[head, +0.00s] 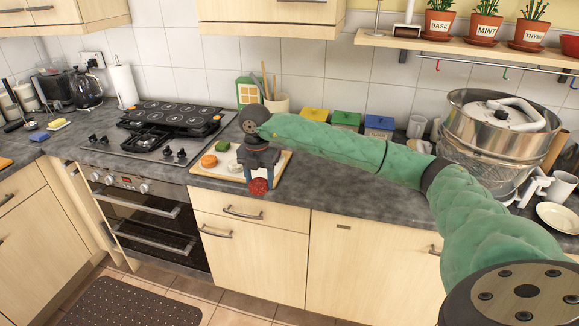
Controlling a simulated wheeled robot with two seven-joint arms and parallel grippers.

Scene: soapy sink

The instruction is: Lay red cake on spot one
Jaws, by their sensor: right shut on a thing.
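The red cake (259,187) is a small round red piece. My right gripper (259,178) is shut on it and holds it at the front edge of the board (282,164); I cannot tell whether the cake touches anything below. The pale board lies on the dark worktop and bears an orange cake (208,161), a green cake (222,146) and a whitish cake (234,168). My right gripper and wrist hide the board's right middle. No mark for spot one can be made out. My left gripper is not in view.
A hob (160,130) lies left of the board. Behind the board stand a utensil pot (278,103) and yellow, green and blue boxes (346,119). A large steel pot (496,130) stands at the right. Worktop shows bare right of the board (330,182).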

